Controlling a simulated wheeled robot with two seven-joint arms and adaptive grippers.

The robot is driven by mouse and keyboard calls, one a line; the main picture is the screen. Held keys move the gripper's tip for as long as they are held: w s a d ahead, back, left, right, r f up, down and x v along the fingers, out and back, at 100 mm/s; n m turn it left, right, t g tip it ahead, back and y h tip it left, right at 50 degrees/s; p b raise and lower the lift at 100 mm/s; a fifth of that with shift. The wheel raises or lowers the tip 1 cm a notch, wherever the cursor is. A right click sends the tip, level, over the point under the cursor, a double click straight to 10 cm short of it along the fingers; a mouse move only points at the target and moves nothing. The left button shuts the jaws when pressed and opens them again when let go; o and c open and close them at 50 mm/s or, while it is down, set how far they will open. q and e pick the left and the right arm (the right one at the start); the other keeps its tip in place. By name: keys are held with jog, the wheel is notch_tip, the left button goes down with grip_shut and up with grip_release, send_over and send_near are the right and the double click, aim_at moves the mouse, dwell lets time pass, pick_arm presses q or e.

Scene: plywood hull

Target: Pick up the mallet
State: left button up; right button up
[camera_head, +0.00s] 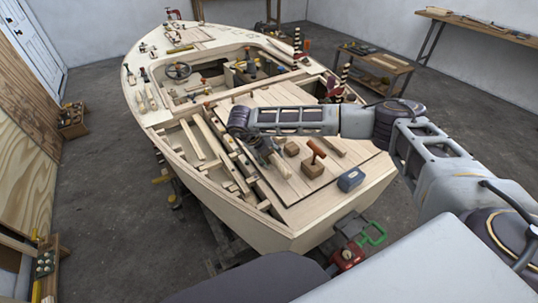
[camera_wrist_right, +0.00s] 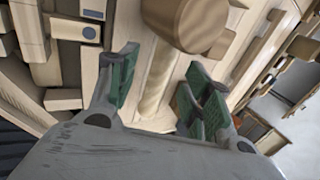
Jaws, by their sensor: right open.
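The mallet shows in the right wrist view, with a brown round head (camera_wrist_right: 185,20) at the top and a pale turned handle (camera_wrist_right: 158,82) running down between my fingers. My right gripper (camera_wrist_right: 160,95) is open, its green-padded fingers on either side of the handle, with visible gaps to it. In the head view my right gripper (camera_head: 271,154) is low over the hull's deck, and a small brown round piece beside it looks like the mallet head (camera_head: 291,149). The handle is mostly hidden there by the gripper. My left gripper is not in view.
On the plywood hull's deck (camera_head: 285,205), a wooden block with an orange-brown handle (camera_head: 313,166) and a blue-grey box (camera_head: 350,180) lie right of the gripper. Open framing (camera_head: 205,140) with loose strips lies to its left. A workbench (camera_head: 378,65) stands behind.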

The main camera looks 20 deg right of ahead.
aim_at(275, 159)
jog(key=shift+d+f, duration=0.3)
jog(key=shift+f, duration=0.1)
jog(key=x, duration=0.3)
jog(key=shift+d+f+p, duration=0.15)
jog(key=shift+f+p, duration=0.05)
jog(key=shift+p, duration=0.2)
jog(key=shift+d+f, duration=0.15)
jog(key=shift+f, duration=0.15)
jog(key=c, duration=0.7)
grip_shut()
jog(key=shift+w, duration=0.1)
jog(key=shift+r, duration=0.6)
notch_tip(275, 159, up, 8)
jog(key=shift+f+b, duration=0.2)
jog(key=shift+b, duration=0.15)
jog(key=shift+r, duration=0.65)
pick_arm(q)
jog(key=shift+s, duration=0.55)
